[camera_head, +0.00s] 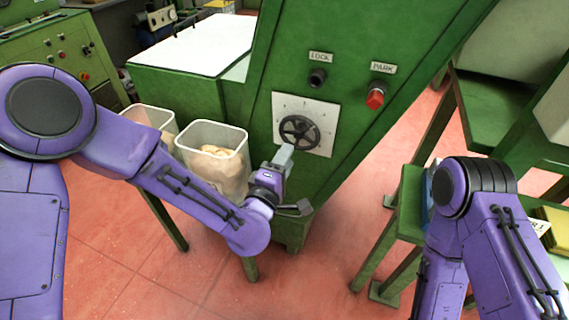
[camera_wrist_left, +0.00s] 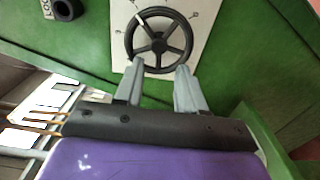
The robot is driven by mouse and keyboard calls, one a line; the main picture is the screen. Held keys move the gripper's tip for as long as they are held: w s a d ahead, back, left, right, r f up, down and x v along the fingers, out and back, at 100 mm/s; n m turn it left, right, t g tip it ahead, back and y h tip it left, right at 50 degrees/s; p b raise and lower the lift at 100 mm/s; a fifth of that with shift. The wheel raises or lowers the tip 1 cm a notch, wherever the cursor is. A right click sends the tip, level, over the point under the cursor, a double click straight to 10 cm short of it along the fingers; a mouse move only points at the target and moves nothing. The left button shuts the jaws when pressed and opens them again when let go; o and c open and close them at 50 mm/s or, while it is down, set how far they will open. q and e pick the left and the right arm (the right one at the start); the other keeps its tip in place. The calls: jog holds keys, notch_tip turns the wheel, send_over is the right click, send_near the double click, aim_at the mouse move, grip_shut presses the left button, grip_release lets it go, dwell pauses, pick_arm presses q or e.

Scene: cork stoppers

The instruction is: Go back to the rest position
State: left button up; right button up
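My left gripper (camera_head: 285,156) is just in front of a black handwheel (camera_head: 299,131) on a white dial plate (camera_head: 284,106) of the green machine. In the left wrist view, the two grey fingers of my left gripper (camera_wrist_left: 160,72) are spread apart with nothing between them. Their tips reach the lower edge of the handwheel (camera_wrist_left: 159,38); I cannot tell whether they touch it. My right arm (camera_head: 480,215) is folded at the right of the head view; its gripper is out of view.
Two clear bins (camera_head: 216,155) with pale contents stand left of my left gripper. A red PARK knob (camera_head: 375,99) and a black LOCK knob (camera_head: 317,78) stick out above the wheel. A green bench (camera_head: 404,205) stands at right. Red floor (camera_head: 325,250) is open between.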

pick_arm(q)
jog(key=shift+s+a, duration=0.15)
jog(key=shift+s, duration=0.35)
jog(key=s+a+f+m+g+y+p, duration=0.1)
jog(key=s+a+f+m+g+y, duration=0.15)
jog(key=s+a+f, duration=0.35)
jog(key=s+a+f+m+g+y, duration=0.1)
jog(key=s+a+f+m+g, duration=0.2)
jog(key=f, duration=0.5)
jog(key=s+a+f+m+g+y+p, duration=0.1)
jog(key=s+a+f+g+y, duration=0.15)
jog(key=a+f, duration=0.4)
jog(key=s+a+f+g+y, duration=0.1)
jog(key=s+a+f+g, duration=0.1)
jog(key=s+a, duration=0.2)
jog(key=s+a+f+g+y+p, duration=0.1)
jog(key=s+a+f+g, duration=0.1)
jog(key=s, duration=0.6)
jog(key=s+a+f+m+g+y+p, duration=0.1)
jog(key=s+a+f+g, duration=0.1)
jog(key=s+a, duration=0.3)
jog(key=shift+s+a+f, duration=0.3)
jog(key=shift+s+a, duration=0.05)
jog(key=shift+s, duration=0.6)
